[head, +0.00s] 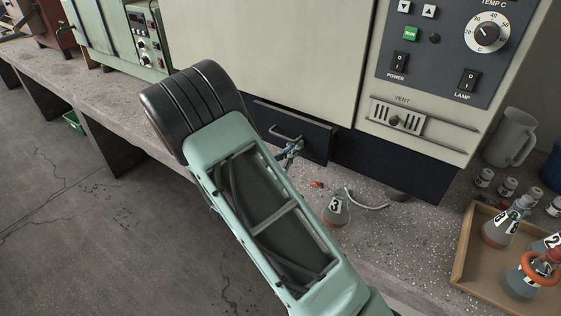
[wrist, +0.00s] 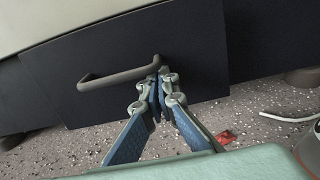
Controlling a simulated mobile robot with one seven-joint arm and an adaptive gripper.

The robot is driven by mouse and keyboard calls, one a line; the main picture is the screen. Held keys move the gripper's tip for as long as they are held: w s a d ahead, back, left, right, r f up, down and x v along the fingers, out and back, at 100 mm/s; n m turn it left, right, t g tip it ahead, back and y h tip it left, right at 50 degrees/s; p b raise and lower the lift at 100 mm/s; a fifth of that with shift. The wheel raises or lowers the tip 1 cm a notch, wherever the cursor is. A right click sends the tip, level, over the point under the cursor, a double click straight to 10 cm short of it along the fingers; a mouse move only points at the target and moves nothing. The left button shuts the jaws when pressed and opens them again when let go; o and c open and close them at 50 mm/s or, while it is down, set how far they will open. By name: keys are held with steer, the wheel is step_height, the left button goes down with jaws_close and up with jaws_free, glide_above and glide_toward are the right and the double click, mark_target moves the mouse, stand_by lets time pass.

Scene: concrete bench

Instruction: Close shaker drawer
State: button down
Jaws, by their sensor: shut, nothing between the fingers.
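The shaker (head: 262,45) is a large pale cabinet with a dark navy base. Its navy drawer front (head: 318,146) sits low in that base and also fills the middle of the wrist view (wrist: 105,55). It seems to stand slightly proud of the base; how far is hard to tell. A grey bar handle (wrist: 118,75) crosses it. My gripper (head: 293,146) is shut and empty, its fingertips (wrist: 158,84) at the right end of the handle, close to the drawer front. I cannot tell whether they touch.
A flask marked 3 (head: 336,210), a small red item (head: 317,184) and a pale curved strip (head: 368,204) lie right of my gripper. A wooden tray (head: 462,262) with flasks and a beaker (head: 510,138) are farther right. A green instrument (head: 112,38) stands left.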

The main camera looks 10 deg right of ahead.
mark_target(304, 138)
steer(key=x, duration=0.4)
steer(key=shift+w+d, duration=0.1)
steer(key=shift+w+d+r, duration=0.1)
steer(key=shift+w+d, duration=0.15)
